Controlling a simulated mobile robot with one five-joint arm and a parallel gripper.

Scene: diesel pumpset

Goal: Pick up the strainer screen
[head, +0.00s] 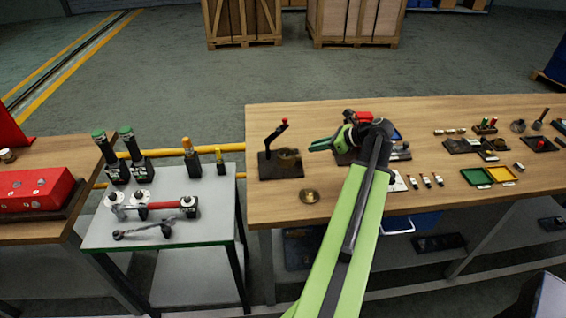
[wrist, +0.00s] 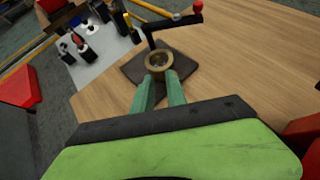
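A round brass cup (head: 288,157) stands on a dark square plate (head: 268,170) at the left end of the long wooden table. It also shows in the wrist view (wrist: 159,59) as a brass ring with a grey inside. I cannot tell for sure whether the strainer screen is this piece or something in it. My gripper (head: 314,147) is just right of the cup in the head view, with green fingers pointing left. In the wrist view the fingertips (wrist: 160,78) are slightly apart with nothing seen held, in front of the cup; contact cannot be told.
A black crank lever with a red knob (head: 284,121) rises from the plate beside the cup. A small brass disc (head: 309,196) lies near the table's front edge. A red part (head: 363,117) stands behind my gripper. Trays and small parts lie at right.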

